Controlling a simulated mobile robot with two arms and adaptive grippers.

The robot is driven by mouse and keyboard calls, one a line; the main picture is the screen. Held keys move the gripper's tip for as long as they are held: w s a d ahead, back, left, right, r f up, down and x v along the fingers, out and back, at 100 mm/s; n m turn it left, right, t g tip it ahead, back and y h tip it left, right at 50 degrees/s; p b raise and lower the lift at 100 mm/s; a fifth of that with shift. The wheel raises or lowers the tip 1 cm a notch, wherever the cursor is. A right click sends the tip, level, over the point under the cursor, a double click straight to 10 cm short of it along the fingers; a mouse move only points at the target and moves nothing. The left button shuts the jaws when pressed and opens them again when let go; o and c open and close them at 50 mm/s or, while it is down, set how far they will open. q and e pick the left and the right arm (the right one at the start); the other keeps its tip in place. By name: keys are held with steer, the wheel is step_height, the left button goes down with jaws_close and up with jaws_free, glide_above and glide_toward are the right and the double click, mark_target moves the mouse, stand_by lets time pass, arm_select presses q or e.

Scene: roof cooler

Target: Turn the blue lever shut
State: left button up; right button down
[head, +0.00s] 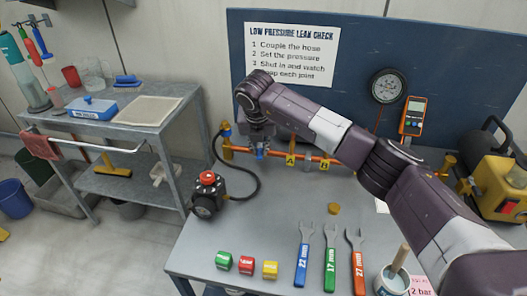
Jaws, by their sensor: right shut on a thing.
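My right arm reaches across from the right. My right gripper (260,145) points down at the copper pipe (321,159) on the back of the workbench. It is shut on the blue lever (261,154), and only a small blue part shows below the fingers. The fingers and the wrist hide the rest of the lever, so its angle is hard to tell. My left gripper is not in view.
A black regulator with a red knob (207,178) and a black hose (256,184) stand left of the pipe. Yellow tags A (290,160) and B (324,164) hang on it. Coloured blocks (246,264), wrenches (330,257) and a pot (391,282) are in front.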

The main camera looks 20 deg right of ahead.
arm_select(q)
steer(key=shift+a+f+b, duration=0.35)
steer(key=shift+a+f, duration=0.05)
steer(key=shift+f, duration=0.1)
arm_select(e)
steer(key=shift+w+a+m+h, duration=0.15)
steer(key=shift+a+m+h, duration=0.15)
steer(key=shift+m, duration=0.4)
steer(key=c, duration=1.9)
jaws_free()
steer(key=shift+c, duration=0.2)
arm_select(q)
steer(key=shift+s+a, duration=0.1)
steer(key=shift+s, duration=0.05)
arm_select(e)
steer(key=v, duration=1.2)
steer(key=shift+w+r, duration=0.1)
